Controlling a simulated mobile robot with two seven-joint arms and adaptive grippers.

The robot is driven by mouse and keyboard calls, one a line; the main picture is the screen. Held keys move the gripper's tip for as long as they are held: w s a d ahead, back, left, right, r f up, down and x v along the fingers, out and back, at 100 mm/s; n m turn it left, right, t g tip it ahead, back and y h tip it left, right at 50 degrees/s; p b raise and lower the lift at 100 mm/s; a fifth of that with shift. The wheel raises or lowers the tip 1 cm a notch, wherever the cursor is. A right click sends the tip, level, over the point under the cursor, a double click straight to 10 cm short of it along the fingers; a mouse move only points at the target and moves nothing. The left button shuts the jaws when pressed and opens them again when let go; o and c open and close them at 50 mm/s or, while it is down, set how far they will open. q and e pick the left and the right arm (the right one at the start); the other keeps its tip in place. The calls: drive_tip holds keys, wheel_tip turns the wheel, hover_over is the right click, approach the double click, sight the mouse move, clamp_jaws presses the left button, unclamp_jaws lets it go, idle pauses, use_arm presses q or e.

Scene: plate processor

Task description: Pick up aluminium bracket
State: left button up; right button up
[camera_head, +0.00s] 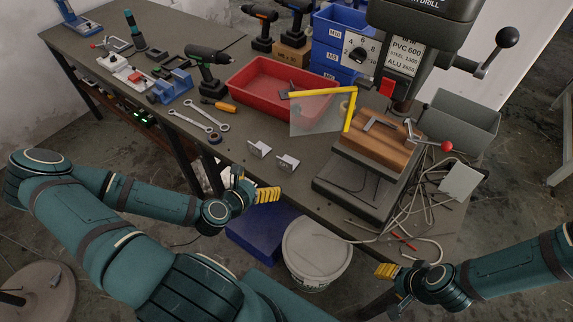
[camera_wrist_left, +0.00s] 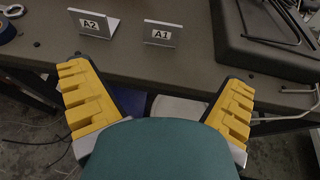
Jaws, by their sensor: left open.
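Two small silver angle brackets stand on the workbench near its front edge. The bracket labelled A2 (camera_head: 259,149) is on the left and the bracket labelled A1 (camera_head: 287,163) is on the right. In the left wrist view, A2 (camera_wrist_left: 95,24) and A1 (camera_wrist_left: 161,34) stand upright beyond my fingertips. My left gripper (camera_head: 256,188) is open and empty in front of the bench edge, apart from both brackets. Its yellow fingers (camera_wrist_left: 155,80) are spread wide in the left wrist view. My right gripper (camera_head: 388,272) is at the lower right, away from the brackets; its opening is unclear.
A drill press (camera_head: 352,195) with a wooden block (camera_head: 397,151) stands right of the brackets. A red tray (camera_head: 262,101), wrenches (camera_head: 200,118) and a drill (camera_head: 207,65) lie behind or left. A white bucket (camera_head: 317,262) and blue box (camera_head: 255,240) are below the bench edge.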

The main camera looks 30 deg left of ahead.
sight(284, 166)
use_arm(q)
drive_tip(key=b+x, duration=0.3)
drive_tip(key=x, duration=0.4)
drive_tip(key=shift+f, duration=0.2)
drive_tip(key=shift+w+f, duration=0.15)
drive_tip(key=shift+w, duration=0.3)
drive_tip(key=x, duration=0.2)
drive_tip(key=b+x, duration=0.1)
drive_tip(key=x, duration=0.1)
drive_tip(key=shift+s+d+f, duration=0.1)
drive_tip(key=shift+d+f, duration=0.1)
drive_tip(key=shift+f, duration=0.25)
drive_tip(key=shift+w+f+b, duration=0.15)
drive_tip(key=shift+w+b, duration=0.2)
drive_tip(key=shift+w, duration=0.15)
drive_tip(key=c, duration=1.3)
